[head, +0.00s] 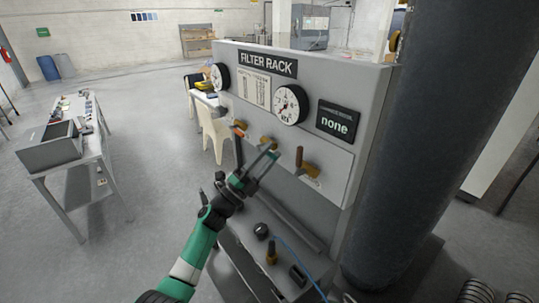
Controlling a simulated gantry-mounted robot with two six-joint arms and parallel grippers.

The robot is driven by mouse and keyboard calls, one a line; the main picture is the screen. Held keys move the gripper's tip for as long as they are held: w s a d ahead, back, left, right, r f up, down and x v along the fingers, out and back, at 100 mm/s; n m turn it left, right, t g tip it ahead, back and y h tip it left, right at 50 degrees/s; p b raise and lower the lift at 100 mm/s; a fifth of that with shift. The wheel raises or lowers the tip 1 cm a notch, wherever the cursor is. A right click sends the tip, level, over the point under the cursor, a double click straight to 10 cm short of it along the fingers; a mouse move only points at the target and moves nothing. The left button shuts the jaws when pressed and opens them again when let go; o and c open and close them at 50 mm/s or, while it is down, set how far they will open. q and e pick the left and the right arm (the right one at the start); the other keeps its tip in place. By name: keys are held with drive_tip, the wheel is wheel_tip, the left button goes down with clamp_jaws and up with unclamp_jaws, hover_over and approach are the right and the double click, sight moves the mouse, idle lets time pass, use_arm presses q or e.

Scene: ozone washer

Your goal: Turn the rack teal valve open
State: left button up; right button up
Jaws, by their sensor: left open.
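The filter rack (320,145) is a grey upright panel with a row of brass valves low on its face. The right valve (306,167) has a red-brown lever standing upright. The left valve (240,125) has an orange part showing, and a dark lever seems to hang below it. The middle valve (268,142) is partly hidden behind my left gripper (265,156); its lever colour cannot be told, and I cannot pick out a teal lever. My left gripper is open in front of the middle valve; contact cannot be told. My right gripper is out of view.
Two round gauges (290,104) and a black display reading "none" (337,121) sit above the valves. A thick dark column (440,130) stands at the right. A ledge with small fittings (272,252) lies below. A workbench (62,150) stands at the left, with open floor between.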

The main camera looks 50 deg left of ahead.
use_arm(q)
drive_tip(key=v, duration=1.1)
drive_tip(key=shift+s, duration=0.1)
